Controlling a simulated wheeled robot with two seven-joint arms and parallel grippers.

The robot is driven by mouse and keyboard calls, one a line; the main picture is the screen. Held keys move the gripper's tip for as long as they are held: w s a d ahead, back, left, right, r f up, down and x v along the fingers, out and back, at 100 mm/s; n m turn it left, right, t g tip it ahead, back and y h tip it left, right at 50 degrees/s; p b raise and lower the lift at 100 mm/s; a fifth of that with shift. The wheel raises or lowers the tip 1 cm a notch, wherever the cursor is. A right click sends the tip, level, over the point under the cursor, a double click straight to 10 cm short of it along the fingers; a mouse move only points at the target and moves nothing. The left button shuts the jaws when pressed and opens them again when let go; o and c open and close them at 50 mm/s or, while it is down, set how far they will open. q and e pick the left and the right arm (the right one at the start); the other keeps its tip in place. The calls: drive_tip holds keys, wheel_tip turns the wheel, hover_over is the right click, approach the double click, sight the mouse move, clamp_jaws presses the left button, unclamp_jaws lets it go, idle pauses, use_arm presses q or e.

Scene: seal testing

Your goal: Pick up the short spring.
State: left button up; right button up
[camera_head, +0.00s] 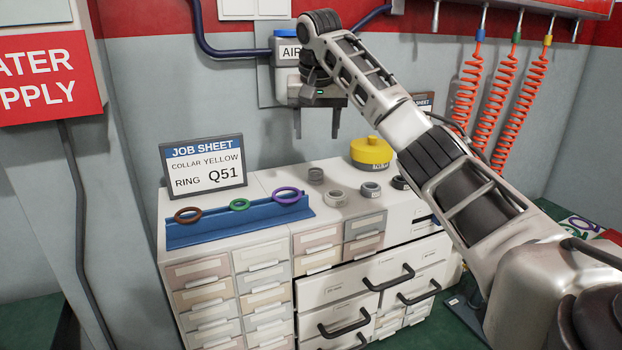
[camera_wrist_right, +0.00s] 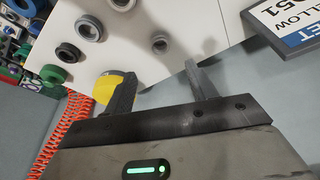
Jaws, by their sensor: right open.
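I cannot make out a short spring for certain in either view. Small grey round pieces stand on the white cabinet top: a small dark one (camera_head: 315,174), a wider ring (camera_head: 335,197) and a labelled one (camera_head: 370,190). Whether any of them is a coil is too small to tell. My right gripper (camera_head: 316,128) hangs above and behind the cabinet top, fingers down, open and empty. In the right wrist view its two fingers (camera_wrist_right: 158,78) are apart, with a small grey piece (camera_wrist_right: 160,43) beyond the gap. My left gripper is not in view.
A blue rack (camera_head: 240,229) holds brown, green and purple rings at the cabinet's front left. A job sheet (camera_head: 203,168) stands behind it, reading collar yellow, ring Q51. A yellow capped item (camera_head: 371,153) stands at the back. Orange coiled hoses (camera_head: 501,95) hang at right.

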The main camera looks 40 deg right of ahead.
sight(316, 183)
drive_tip(key=p+x, duration=0.1)
drive_tip(key=x, duration=1)
drive_tip(key=shift+f+p, duration=0.15)
drive_tip(key=shift+p, duration=0.2)
drive_tip(key=c, duration=1.1)
